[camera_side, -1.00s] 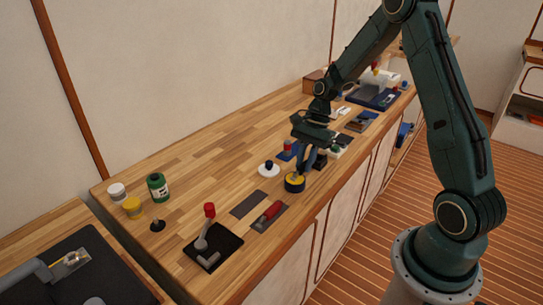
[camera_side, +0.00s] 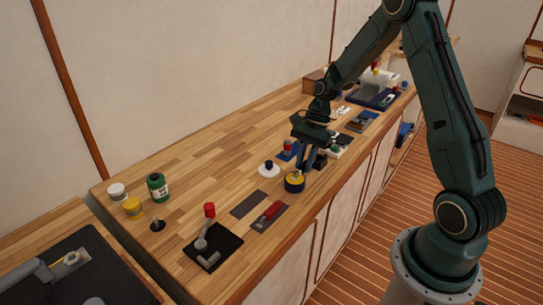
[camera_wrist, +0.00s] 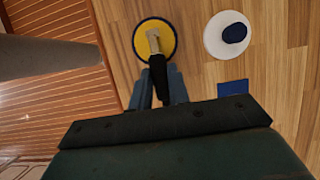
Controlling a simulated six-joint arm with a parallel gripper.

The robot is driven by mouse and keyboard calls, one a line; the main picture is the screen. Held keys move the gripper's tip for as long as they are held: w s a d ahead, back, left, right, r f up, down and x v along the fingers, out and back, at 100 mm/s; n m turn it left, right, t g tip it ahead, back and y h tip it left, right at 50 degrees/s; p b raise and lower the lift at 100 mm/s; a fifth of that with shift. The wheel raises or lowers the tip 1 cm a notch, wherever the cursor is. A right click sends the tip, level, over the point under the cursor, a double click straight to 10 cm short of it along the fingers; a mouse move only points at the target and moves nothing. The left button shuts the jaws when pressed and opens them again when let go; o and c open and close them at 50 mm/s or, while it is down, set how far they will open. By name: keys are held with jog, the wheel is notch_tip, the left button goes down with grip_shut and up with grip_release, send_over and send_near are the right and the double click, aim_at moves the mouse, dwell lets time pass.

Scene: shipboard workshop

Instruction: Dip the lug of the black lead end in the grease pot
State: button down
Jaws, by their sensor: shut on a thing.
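The grease pot (camera_side: 294,183) is a dark round pot with a yellow top, standing near the bench's front edge. In the wrist view its yellow face (camera_wrist: 142,46) shows inside a dark rim. My gripper (camera_wrist: 160,98) is shut on the black lead end (camera_wrist: 158,72), whose black sleeve sticks out beyond the fingers. Its pale metal lug (camera_wrist: 153,42) overlaps the yellow face of the pot. I cannot tell whether the lug touches the grease. In the side view my gripper (camera_side: 304,168) is just above and behind the pot, and the lead end is too small to make out.
A white disc with a dark knob (camera_side: 268,169) lies left of the pot. A red-handled tool (camera_side: 272,211) on a dark mat and a red-knobbed lever (camera_side: 209,228) are nearer the camera. Green, yellow and white containers stand far left.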

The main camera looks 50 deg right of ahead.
aim_at(304, 163)
jog(key=shift+r, duration=3.5)
jog(key=shift+f, duration=0.1)
jog(key=w+a+f+n+g+h, duration=0.1)
jog(key=w+a+n+g+h, duration=0.1)
jog(key=n, duration=0.7)
jog(key=w+a+f+n+g+h, duration=0.1)
jog(key=w+n, duration=0.3)
jog(key=n, duration=0.5)
jog(key=shift+a+f+g+h, duration=0.4)
jog(key=shift+a+g+h, duration=0.3)
jog(key=shift+a, duration=0.15)
jog(key=shift+w+a, duration=0.1)
jog(key=shift+a, duration=0.05)
